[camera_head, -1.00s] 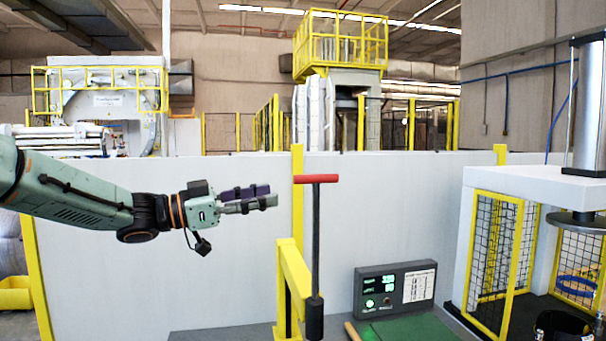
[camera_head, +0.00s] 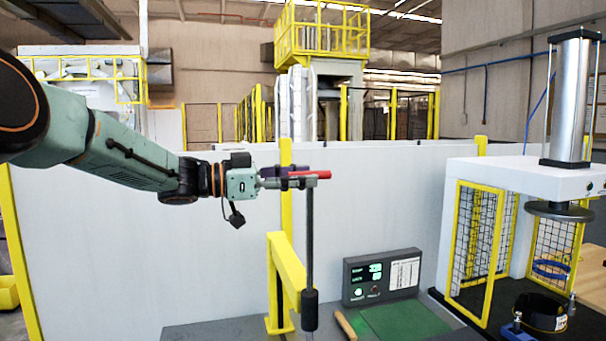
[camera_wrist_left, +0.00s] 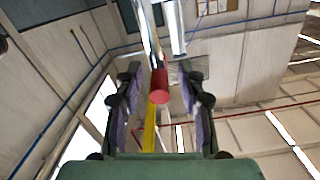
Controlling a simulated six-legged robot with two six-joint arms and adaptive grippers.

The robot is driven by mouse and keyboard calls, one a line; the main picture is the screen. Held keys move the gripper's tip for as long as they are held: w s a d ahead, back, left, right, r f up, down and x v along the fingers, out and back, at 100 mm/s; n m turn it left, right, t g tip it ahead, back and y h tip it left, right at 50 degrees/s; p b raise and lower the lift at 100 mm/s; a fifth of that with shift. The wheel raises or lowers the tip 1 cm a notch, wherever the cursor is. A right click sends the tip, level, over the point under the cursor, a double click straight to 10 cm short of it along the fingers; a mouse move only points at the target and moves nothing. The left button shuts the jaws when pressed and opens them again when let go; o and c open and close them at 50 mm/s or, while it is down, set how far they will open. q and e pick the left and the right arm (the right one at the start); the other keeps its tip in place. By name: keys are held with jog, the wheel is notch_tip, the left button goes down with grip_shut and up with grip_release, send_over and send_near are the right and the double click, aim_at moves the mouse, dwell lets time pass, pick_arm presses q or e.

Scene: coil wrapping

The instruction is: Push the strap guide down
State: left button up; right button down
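The strap guide is a dark upright rod (camera_head: 309,235) with a red crossbar handle (camera_head: 323,174) on top and a thick black lower end. It stands upright beside a yellow bracket (camera_head: 289,268). My left gripper (camera_head: 298,178) is level with the handle in the head view, its fingers overlapping the handle's left part. In the left wrist view, the red handle end (camera_wrist_left: 159,88) sits between the two purple-padded fingers, with a gap on both sides. The left gripper is open around the handle. My right gripper is not in view.
A control box (camera_head: 381,277) with green displays stands behind a green mat (camera_head: 405,322). At right is a white press frame (camera_head: 520,178) with yellow mesh guards and a black ring (camera_head: 541,313) below. A pale wall panel (camera_head: 120,250) stands behind the bench.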

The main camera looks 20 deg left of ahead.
pick_arm(q)
jog(key=shift+w+d+r, duration=0.1)
jog(key=shift+d+r, duration=0.05)
jog(key=shift+d, duration=0.25)
jog(key=shift+a, duration=0.4)
jog(key=shift+w+d, duration=0.1)
jog(key=shift+d, duration=0.25)
jog(key=c, duration=0.4)
grip_shut()
